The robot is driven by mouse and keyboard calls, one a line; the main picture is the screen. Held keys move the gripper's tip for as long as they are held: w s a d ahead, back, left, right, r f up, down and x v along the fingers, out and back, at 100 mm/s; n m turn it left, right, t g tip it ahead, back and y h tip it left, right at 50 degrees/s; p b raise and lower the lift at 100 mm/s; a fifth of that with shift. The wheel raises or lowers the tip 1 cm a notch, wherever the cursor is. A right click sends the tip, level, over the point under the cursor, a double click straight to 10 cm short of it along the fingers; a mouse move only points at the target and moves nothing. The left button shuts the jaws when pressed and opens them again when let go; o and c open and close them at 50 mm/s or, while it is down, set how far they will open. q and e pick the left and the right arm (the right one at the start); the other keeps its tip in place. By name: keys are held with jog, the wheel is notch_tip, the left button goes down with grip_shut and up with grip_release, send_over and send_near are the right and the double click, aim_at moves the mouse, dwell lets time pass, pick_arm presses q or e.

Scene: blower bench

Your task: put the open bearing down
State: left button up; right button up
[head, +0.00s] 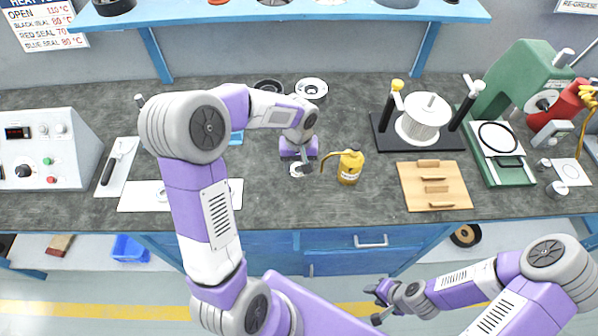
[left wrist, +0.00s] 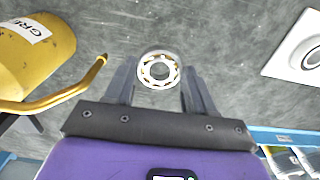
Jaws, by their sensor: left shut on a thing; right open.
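The open bearing (left wrist: 160,70) is a small metal ring with yellowish balls showing between its races. It sits between the fingertips of my left gripper (left wrist: 159,80) in the left wrist view. In the head view the bearing (head: 296,171) shows at the tip of the left gripper (head: 301,165), over bare grey bench left of the yellow grease can. The left gripper points down and is shut on it. I cannot tell whether the bearing touches the bench. My right gripper (head: 380,301) is open and empty, in front of the bench and away from it.
The yellow grease can (head: 350,167) stands close on the right, its spout toward the gripper; it also shows in the left wrist view (left wrist: 35,50). A wooden rack (head: 434,200) and white spool (head: 424,122) are further right. A white sheet (head: 140,197) lies left.

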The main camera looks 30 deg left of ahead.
pick_arm(q)
jog(key=shift+f+b, duration=0.3)
jog(key=shift+f, duration=1.25)
jog(key=o, duration=0.6)
jog(key=shift+f, duration=0.2)
jog(key=o, duration=0.4)
jog(key=shift+r, duration=0.1)
notch_tip(320, 180, up, 12)
jog(key=p, duration=0.3)
jog(key=shift+r, duration=0.2)
